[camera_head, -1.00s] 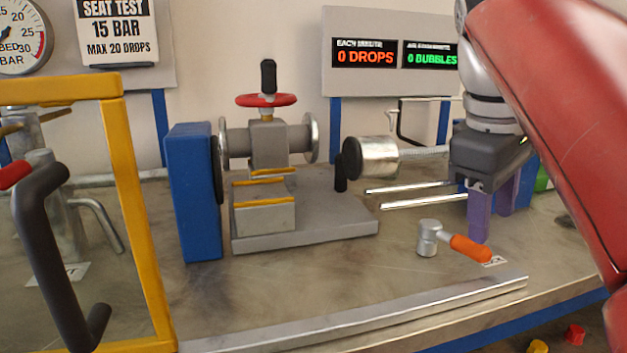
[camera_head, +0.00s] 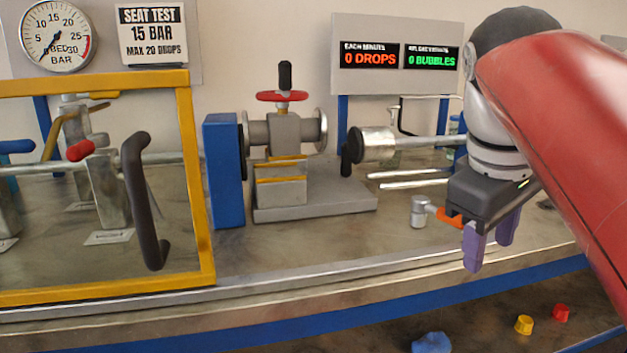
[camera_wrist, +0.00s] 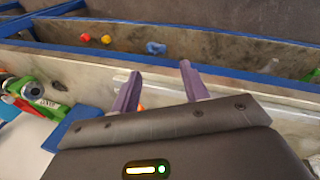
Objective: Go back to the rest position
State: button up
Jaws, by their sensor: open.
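My gripper (camera_head: 489,246) is open, with two purple fingers pointing down and nothing between them. In the head view it hangs in front of the bench's front edge, at the right. In the wrist view my gripper (camera_wrist: 156,84) shows its fingers apart over the bench edge. A hammer-like tool with a grey head (camera_head: 420,211) and an orange handle lies on the bench behind my gripper, which hides part of the handle.
A flanged valve with a red handwheel (camera_head: 282,96) sits in a test rig beside a blue block (camera_head: 224,170). A yellow-framed guard (camera_head: 205,245) stands at left. Red (camera_head: 561,312) and yellow (camera_head: 524,324) caps and a blue item (camera_head: 431,343) lie below the bench edge.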

jog(key=s+a+f+m+t+y, duration=0.1)
jog(key=s+a+f+m, duration=0.1)
jog(key=f, duration=0.9)
jog(key=s+a+f+m+t+y, duration=0.1)
jog(key=s+a+f+m+t, duration=0.1)
jog(key=f, duration=1)
jog(key=shift+s+a+f+m, duration=0.3)
jog(key=shift+s+a+m, duration=0.3)
jog(key=shift+s+m, duration=0.25)
jog(key=shift+w, duration=0.1)
